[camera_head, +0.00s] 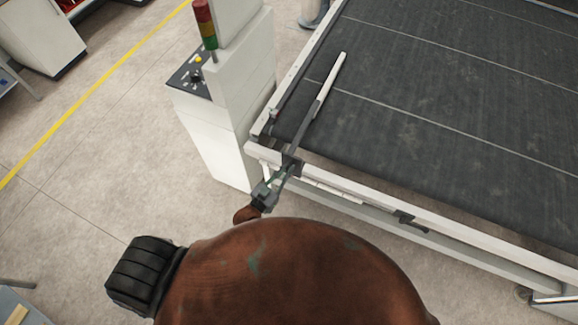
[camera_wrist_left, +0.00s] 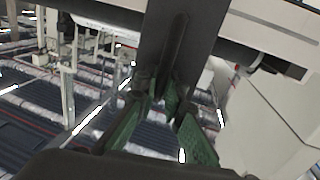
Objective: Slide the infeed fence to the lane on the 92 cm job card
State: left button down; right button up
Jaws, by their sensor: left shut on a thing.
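The infeed fence (camera_head: 330,85) is a long, narrow bar, white at its far end and dark at its near end. It lies over the left part of the dark belt, its near end at a dark bracket (camera_head: 292,163) on the white front rail. My left gripper (camera_head: 281,176) is at this bracket, shut on the fence's near end. In the left wrist view, the green-padded fingers (camera_wrist_left: 158,97) close at a dark grey fence part (camera_wrist_left: 180,40); the exact contact is partly hidden. I cannot make out the job card. My right gripper is out of view.
The belt (camera_head: 430,100) has pale lane lines and is clear right of the fence. The front rail (camera_head: 450,233) carries another dark bracket (camera_head: 410,222). A white control cabinet (camera_head: 215,135) with a signal light (camera_head: 206,25) stands left of the fence.

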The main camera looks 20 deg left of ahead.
pick_arm(q)
jog(key=shift+r, duration=0.2)
jog(key=c, duration=2.5)
grip_release()
jog(key=o, duration=0.3)
jog(key=shift+o, duration=0.8)
jog(key=shift+f, duration=0.1)
jog(key=v, duration=1.2)
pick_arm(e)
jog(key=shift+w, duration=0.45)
